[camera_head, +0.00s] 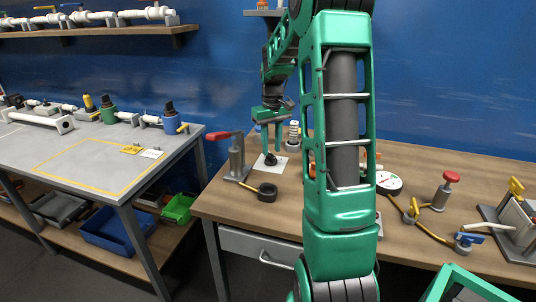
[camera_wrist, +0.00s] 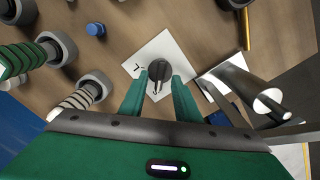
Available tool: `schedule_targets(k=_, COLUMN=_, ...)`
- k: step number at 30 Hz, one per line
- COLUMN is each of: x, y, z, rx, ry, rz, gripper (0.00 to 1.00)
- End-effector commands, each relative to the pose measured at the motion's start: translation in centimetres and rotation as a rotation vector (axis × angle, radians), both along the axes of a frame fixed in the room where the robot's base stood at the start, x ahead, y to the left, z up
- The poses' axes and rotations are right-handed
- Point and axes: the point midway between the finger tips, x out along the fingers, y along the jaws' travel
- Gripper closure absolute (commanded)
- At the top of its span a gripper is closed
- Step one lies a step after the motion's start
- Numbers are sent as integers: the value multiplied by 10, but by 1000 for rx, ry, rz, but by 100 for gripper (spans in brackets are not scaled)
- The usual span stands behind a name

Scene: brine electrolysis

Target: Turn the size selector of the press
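A small black knob (camera_wrist: 159,70), apparently the size selector, stands on a white plate (camera_wrist: 150,50) with a dark mark on it. In the head view the knob (camera_head: 270,160) and plate (camera_head: 263,168) are on the wooden bench, right of the grey press (camera_head: 236,158) with its red handle. My gripper (camera_head: 268,150) points down above the knob. In the wrist view its green fingers (camera_wrist: 159,82) are spread on either side of the knob, with a gap to each. Whether the fingertips reach down to its height is unclear. The press shows as a grey cylinder (camera_wrist: 242,82) at the right.
A black ring-shaped tool (camera_head: 267,192) lies in front of the plate. Ribbed cylindrical parts (camera_wrist: 75,97) stand close to my gripper on the wrist view's left. A blue cap (camera_wrist: 95,29) is near the plate. A gauge (camera_head: 388,183) and valves stand farther right.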

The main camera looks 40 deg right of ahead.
Motion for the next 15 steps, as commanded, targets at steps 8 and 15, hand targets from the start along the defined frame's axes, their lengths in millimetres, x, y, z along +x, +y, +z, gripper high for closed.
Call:
schedule_targets(k=8, x=0, y=0, z=-27, rx=1, ry=0, rz=1, gripper=70)
schedule_targets(k=15, x=0, y=0, z=-29, rx=0, ry=-1, rz=1, gripper=70)
